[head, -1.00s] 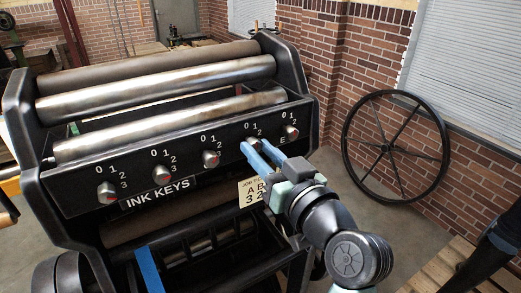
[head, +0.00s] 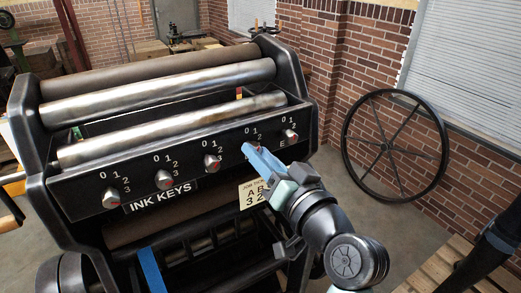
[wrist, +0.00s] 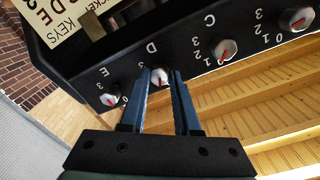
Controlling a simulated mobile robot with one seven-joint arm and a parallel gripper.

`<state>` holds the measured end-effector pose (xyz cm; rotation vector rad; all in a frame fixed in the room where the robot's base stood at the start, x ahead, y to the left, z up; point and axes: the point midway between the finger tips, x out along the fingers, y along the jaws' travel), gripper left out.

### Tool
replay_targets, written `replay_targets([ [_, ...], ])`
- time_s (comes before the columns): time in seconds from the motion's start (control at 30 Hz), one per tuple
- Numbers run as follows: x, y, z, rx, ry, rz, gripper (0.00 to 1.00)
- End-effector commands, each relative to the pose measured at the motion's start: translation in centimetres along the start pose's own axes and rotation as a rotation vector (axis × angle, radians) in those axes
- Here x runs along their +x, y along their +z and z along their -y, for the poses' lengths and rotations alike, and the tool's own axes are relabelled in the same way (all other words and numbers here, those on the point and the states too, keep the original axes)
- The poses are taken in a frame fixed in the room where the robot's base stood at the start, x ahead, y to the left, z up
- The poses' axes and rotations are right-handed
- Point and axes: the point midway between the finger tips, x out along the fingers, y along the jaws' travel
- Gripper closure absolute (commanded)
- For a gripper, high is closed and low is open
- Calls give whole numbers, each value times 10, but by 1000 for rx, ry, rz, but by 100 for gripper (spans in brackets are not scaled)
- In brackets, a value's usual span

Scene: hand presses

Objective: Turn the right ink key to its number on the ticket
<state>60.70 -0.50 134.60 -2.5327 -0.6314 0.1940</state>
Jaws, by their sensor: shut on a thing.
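The press front carries a row of silver ink keys with red pointer marks. My gripper (head: 252,149) is at the fourth key from the left. In the wrist view its blue fingers (wrist: 161,74) stand on both sides of the key marked D (wrist: 158,77) and are shut on it. In the head view the fingers hide that key. The rightmost key, E (head: 291,134), is free of the gripper and also shows in the wrist view (wrist: 109,99).
Key C (head: 212,161) sits to the left, also seen in the wrist view (wrist: 224,49). Metal rollers (head: 170,128) lie above the key rail. A large spoked wheel (head: 391,145) leans on the brick wall at right, with open floor before it.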

Motion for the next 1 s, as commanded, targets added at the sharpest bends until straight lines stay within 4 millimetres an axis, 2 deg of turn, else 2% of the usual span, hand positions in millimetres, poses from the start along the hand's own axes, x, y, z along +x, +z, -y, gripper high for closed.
replay_targets([
  [0.6, 0, -3, 0, 586, 4, 20, 100],
  [1.0, 0, -2, -1, 883, 7, 28, 100],
])
